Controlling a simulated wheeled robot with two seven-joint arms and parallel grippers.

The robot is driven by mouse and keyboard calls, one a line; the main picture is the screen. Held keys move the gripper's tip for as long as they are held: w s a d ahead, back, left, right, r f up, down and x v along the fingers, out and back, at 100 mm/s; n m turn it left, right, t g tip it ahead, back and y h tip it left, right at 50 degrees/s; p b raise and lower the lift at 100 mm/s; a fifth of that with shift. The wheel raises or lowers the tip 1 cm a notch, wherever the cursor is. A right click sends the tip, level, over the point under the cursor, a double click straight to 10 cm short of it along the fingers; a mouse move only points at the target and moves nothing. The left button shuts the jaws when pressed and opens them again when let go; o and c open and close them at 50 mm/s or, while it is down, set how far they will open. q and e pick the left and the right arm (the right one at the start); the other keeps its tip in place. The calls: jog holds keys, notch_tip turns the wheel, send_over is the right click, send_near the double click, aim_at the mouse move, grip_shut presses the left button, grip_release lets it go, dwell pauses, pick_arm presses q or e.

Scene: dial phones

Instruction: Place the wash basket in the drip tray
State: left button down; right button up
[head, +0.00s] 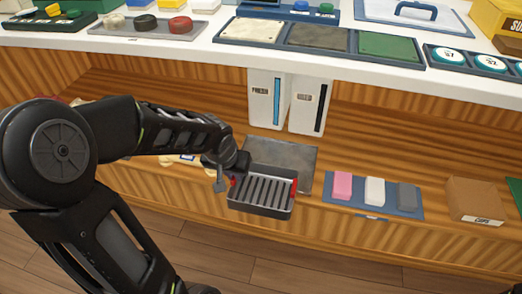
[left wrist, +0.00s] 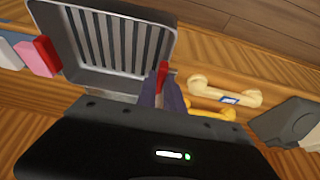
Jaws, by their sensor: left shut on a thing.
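The wash basket (head: 262,191) is a dark grey rectangular basket with a slatted bottom and red grips on its two ends. My left gripper (head: 232,183) is shut on its left red grip. The basket is roughly level in front of the lower shelf's edge and overlaps the near part of a flat grey tray (head: 295,153), which looks like the drip tray. In the left wrist view the basket (left wrist: 105,45) fills the upper left, with my left fingers (left wrist: 163,82) on one red grip. The basket hides the tray's near edge. My right gripper does not show.
Two white dispensers (head: 267,98) stand behind the tray. A blue mat (head: 357,210) with pink, white and grey blocks lies right of it, then a cardboard box (head: 474,201). Handsets (left wrist: 225,93) lie left of it. The white counter (head: 225,58) overhangs above.

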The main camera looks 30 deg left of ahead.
pick_arm(q)
jog(key=w+a+b, duration=0.1)
jog(key=w+a, duration=0.1)
jog(key=w, duration=0.5)
jog(key=w+a+b, duration=0.1)
jog(key=w+a, duration=0.2)
jog(key=w, duration=0.4)
jog(key=shift+w+b, duration=0.3)
jog(key=shift+b, duration=0.1)
jog(key=x, duration=0.1)
jog(key=b+x, duration=0.2)
jog(key=shift+s+f, duration=0.15)
jog(key=shift+s, duration=0.1)
jog(key=shift+d+f, duration=0.1)
jog(key=shift+f, duration=0.1)
jog(key=shift+f+b, duration=0.2)
jog(key=shift+b, duration=0.15)
jog(key=c, duration=1.5)
grip_release()
